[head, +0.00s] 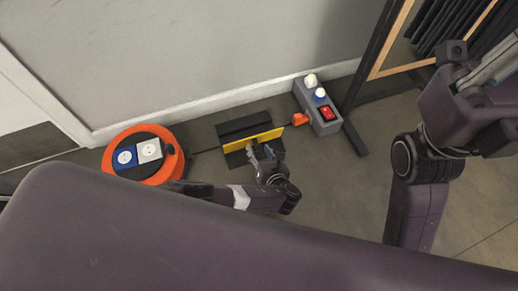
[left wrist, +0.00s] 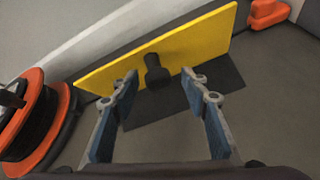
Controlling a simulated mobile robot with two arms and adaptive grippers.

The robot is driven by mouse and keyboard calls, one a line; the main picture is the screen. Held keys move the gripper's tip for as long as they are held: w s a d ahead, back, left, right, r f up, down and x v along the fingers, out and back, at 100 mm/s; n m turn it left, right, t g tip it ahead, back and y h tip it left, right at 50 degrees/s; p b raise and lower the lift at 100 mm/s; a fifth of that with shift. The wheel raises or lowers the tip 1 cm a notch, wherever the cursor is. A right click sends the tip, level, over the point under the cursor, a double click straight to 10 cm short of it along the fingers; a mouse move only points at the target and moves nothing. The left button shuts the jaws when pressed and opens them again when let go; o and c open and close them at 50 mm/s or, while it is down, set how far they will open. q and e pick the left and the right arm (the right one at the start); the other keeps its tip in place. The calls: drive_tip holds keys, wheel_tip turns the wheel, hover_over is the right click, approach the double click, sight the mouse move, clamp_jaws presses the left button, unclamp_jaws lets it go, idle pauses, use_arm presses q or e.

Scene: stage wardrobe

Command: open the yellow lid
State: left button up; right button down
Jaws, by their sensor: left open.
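The yellow lid (head: 240,142) is a long panel at a dark flat base on the floor by the wall. It appears raised on edge, with dark surface behind and in front of it in the head view. In the left wrist view the yellow lid (left wrist: 203,40) has a black knob (left wrist: 156,70) near the middle of its face. My left gripper (head: 262,153) is at the lid's near side. In the left wrist view my left gripper (left wrist: 158,82) is open, its fingers apart with the knob between them; contact cannot be told. My right gripper's fingers are not visible.
An orange cable reel (head: 172,168) with sockets stands left of the lid. A grey control box (head: 322,125) with buttons and an orange plug (head: 299,119) lie right. A dark rack frame (head: 354,140) stands beyond the box. The wall (head: 180,60) closes off the back.

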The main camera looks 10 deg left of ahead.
use_arm(q)
drive_tip(key=shift+r, duration=0.1)
wheel_tip(320, 180, up, 10)
idle(0.7)
drive_tip(key=shift+d, duration=0.1)
idle(0.4)
